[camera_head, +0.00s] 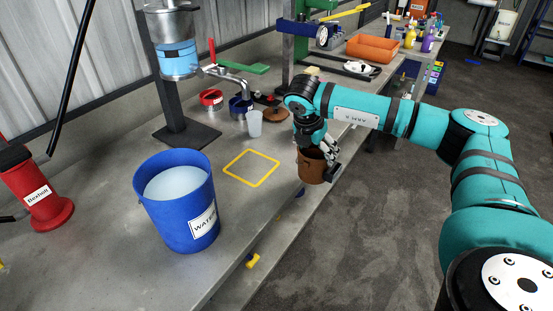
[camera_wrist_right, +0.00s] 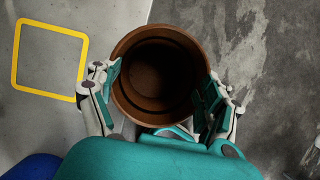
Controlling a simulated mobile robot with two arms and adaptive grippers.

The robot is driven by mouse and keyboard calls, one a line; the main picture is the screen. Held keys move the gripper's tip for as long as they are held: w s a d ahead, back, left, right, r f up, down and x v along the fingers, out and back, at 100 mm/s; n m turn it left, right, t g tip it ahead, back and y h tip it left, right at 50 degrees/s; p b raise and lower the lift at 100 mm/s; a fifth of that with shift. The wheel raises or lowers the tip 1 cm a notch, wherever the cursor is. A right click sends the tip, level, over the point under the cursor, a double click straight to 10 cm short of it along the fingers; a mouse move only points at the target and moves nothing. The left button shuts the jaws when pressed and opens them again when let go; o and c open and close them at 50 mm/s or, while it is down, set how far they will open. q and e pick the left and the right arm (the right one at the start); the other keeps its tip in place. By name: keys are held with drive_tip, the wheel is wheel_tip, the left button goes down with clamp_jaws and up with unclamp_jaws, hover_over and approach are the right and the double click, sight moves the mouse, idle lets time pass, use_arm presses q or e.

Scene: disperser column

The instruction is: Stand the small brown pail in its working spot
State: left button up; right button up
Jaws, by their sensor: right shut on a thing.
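The small brown pail (camera_head: 312,168) is upright in my right gripper (camera_head: 318,152), which is shut on it, at the front edge of the bench. In the right wrist view the pail (camera_wrist_right: 158,75) is seen from above, between the two fingers of my right gripper (camera_wrist_right: 160,95); its inside is dark. A yellow square outline (camera_head: 251,168) is marked on the bench, left of the pail; it also shows in the right wrist view (camera_wrist_right: 50,92). The square is empty. My left gripper is not in view.
A large blue bucket labelled WATER (camera_head: 178,212) stands left of the square. A white cup (camera_head: 254,124), red and blue ring-shaped items, and a disperser with a clear vessel (camera_head: 176,55) stand behind. An orange tray (camera_head: 372,48) is further back.

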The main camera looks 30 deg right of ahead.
drive_tip(key=shift+w+a+f+b, duration=0.35)
drive_tip(key=shift+w+a+f, duration=0.4)
drive_tip(key=shift+w+a, duration=0.5)
drive_tip(key=shift+w+a+f+b, duration=0.3)
drive_tip(key=shift+w+a+f, duration=0.6)
drive_tip(key=shift+w, duration=0.6)
drive_tip(key=shift+w+a+f+b, duration=0.35)
drive_tip(key=shift+w+a+f, duration=0.3)
drive_tip(key=shift+w+a, duration=0.65)
drive_tip(key=shift+f, duration=0.15)
drive_tip(key=o, duration=1.5)
